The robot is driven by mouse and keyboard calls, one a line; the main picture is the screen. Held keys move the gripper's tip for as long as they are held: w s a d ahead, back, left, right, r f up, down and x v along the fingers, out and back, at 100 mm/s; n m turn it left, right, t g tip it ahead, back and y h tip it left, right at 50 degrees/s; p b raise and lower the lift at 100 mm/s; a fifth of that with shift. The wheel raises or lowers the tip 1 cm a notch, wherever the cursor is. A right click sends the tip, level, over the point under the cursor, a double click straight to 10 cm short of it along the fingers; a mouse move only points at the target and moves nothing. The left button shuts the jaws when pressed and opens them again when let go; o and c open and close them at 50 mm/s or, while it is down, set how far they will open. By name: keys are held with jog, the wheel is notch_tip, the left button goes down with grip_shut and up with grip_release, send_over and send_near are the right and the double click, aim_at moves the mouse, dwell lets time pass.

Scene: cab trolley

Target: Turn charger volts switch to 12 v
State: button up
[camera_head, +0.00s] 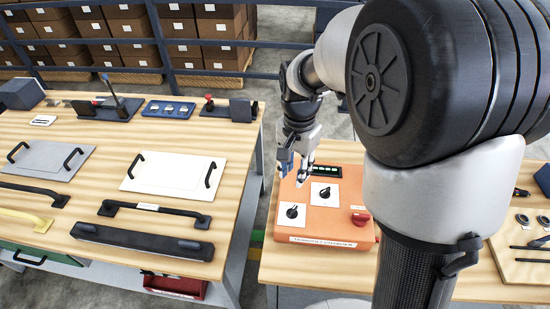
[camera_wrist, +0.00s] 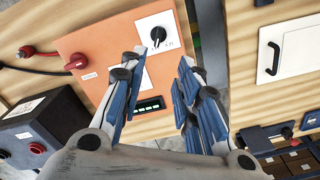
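The orange charger (camera_head: 335,232) lies on the right-hand bench. It has two black rotary switches on white plates, a red knob (camera_head: 361,218) and a lit green display (camera_head: 325,170). One black switch (camera_head: 292,211) is near its front left, the other (camera_head: 325,192) nearer the display. The labels are too small to tell which is volts. My gripper (camera_head: 302,178) hangs over the charger's left back part. In the wrist view my gripper (camera_wrist: 160,57) is open and empty. The front-left switch (camera_wrist: 158,34) lies beyond the fingertips; the left finger partly covers the other switch's plate.
A red cable plug (camera_wrist: 26,52) is close by. The left bench (camera_head: 115,185) holds handles and panels, across a gap. A tool board (camera_head: 520,265) lies right of my arm.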

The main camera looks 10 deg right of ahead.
aim_at(292, 210)
notch_tip(292, 210, down, 17)
jog(key=b, duration=0.4)
jog(key=shift+s+d+f, duration=0.1)
jog(key=shift+f, duration=0.05)
jog(key=shift+c, duration=0.5)
grip_shut()
